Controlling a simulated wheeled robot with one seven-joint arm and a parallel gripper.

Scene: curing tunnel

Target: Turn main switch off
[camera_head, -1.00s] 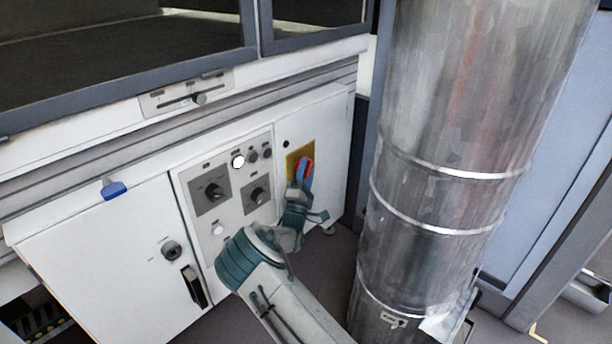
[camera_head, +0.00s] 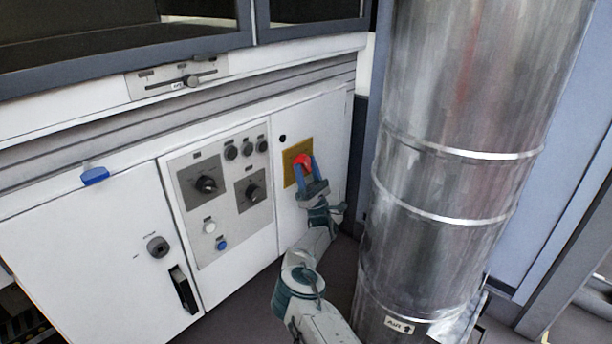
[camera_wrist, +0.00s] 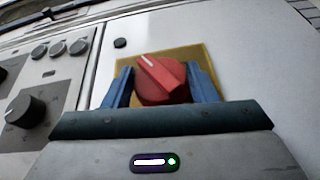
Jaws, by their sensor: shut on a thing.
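The main switch is a red rotary knob (camera_head: 303,160) on a yellow plate (camera_head: 291,177), set in the white cabinet front. In the wrist view the knob (camera_wrist: 160,79) fills the space between the blue fingers, and its white mark points to the upper left. The yellow plate (camera_wrist: 203,55) shows behind it. My gripper (camera_head: 304,167) is shut on the knob, with one finger on each side; it also shows in the wrist view (camera_wrist: 162,88). The fingers hide parts of the knob's sides and the lower plate.
Left of the switch is a control panel (camera_head: 228,235) with dark dials and several buttons. A large metal duct (camera_head: 450,130) stands close to the right of my arm. A slider (camera_head: 190,81) sits on the ledge above. Floor shows between cabinet and duct.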

